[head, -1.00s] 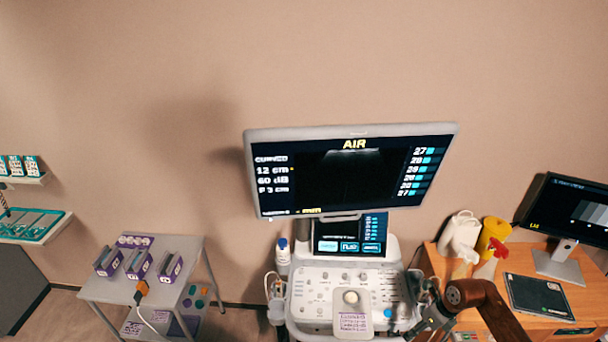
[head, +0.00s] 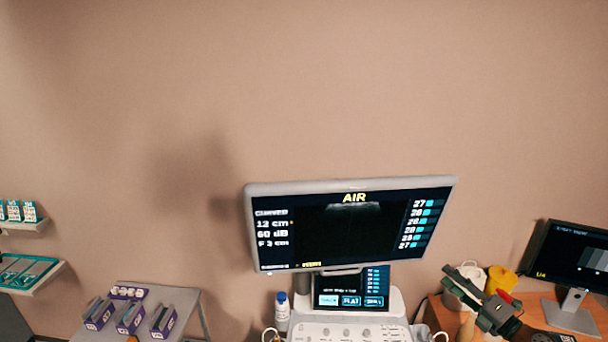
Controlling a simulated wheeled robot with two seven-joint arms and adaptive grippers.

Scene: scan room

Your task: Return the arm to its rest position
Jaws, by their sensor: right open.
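My right gripper (head: 466,290) is at the lower right of the head view, raised in front of the desk. Its fingers are apart and I see nothing between them. It overlaps the white jug and the yellow container in the picture, and I cannot tell how far it is from them. My left gripper is not in view.
The ultrasound machine's monitor (head: 350,229) reads "AIR", with its control panel (head: 350,332) below. The desk (head: 442,318) holds a yellow container (head: 502,279), a white jug (head: 470,271) and a second monitor (head: 580,262). A grey table (head: 190,299) with purple boxes stands left.

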